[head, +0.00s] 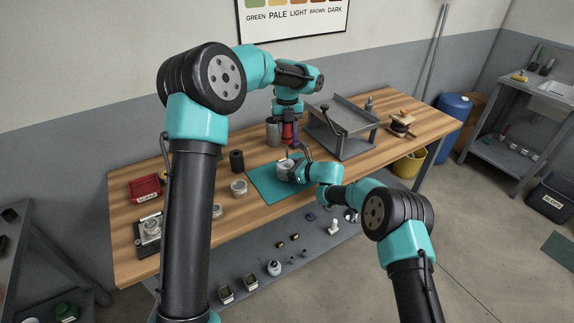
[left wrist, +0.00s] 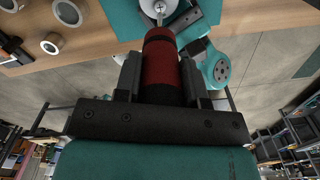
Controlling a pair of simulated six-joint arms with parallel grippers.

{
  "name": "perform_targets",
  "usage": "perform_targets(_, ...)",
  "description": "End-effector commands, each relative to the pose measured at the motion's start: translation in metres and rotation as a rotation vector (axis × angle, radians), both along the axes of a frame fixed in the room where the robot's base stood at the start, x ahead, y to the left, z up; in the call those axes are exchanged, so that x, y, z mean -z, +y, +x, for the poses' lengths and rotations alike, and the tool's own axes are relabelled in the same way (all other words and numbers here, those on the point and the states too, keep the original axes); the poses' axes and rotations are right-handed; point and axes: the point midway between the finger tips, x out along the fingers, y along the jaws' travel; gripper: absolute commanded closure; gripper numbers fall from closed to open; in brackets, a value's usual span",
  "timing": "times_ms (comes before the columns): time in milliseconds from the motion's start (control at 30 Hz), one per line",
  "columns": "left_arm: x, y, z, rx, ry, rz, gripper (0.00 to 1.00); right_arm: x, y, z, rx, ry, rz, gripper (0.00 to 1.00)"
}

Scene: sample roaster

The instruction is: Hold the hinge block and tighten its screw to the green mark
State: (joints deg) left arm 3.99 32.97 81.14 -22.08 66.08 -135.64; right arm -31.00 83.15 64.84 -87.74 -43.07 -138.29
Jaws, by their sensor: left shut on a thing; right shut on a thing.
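My left gripper (head: 287,121) is shut on a red and black screwdriver (head: 288,132), held upright above the teal mat (head: 264,185). In the left wrist view the screwdriver's handle (left wrist: 160,65) sits between the fingers, with its thin shaft running to a pale round face. That face seems to be on the hinge block (head: 284,165), which is small and grey-white in the head view. My right gripper (head: 295,170) is shut on the block from the right, at the mat.
A grey tray stand (head: 342,127) is right of the mat. A metal cup (head: 273,132) stands behind it. A dark cylinder (head: 237,161), a jar (head: 239,188) and a red bin (head: 145,188) are to the left.

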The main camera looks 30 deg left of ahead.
Motion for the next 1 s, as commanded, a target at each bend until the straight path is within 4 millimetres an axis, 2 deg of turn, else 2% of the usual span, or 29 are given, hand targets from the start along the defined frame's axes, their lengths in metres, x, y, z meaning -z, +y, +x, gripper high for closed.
perform_targets(533,-0.046,0.0,0.0,0.0,-0.002,0.0,1.0,0.0,0.0,0.0,0.0,0.0,0.0,0.59)
perform_targets(1000,-0.049,0.0,0.0,0.0,-0.001,0.0,1.0,0.0,0.0,0.0,0.0,0.0,0.0,0.59)
